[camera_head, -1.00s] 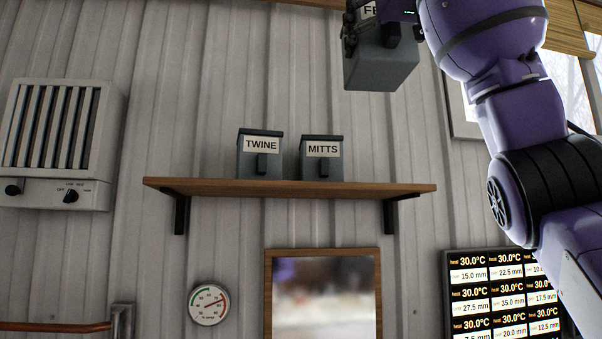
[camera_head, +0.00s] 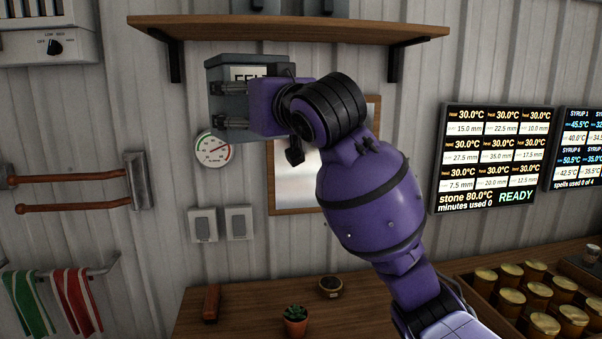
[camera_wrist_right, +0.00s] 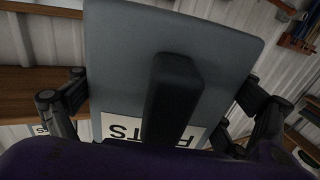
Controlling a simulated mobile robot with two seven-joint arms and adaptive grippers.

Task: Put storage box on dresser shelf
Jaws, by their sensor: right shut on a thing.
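The storage box (camera_head: 228,68) is grey-blue, with a white label reading "FEL…", partly hidden by my right arm. My right gripper (camera_head: 220,106) is shut on it, its fingers across the box's front. In the right wrist view the box (camera_wrist_right: 115,50) fills the middle, with a dark handle and an upside-down label ending in "TS"; fingers are on both sides. A wooden wall shelf (camera_head: 300,28) is at the top of the head view, and the box appears just below its left part. My left gripper is not in view.
Two grey boxes on the shelf (camera_head: 250,6) (camera_head: 318,6) are cut off at the top edge. Dark brackets (camera_head: 177,62) support it. Below are a framed mirror (camera_head: 290,185), a dial (camera_head: 213,149) and a wooden counter (camera_head: 250,315) with a cactus (camera_head: 295,320) and jars.

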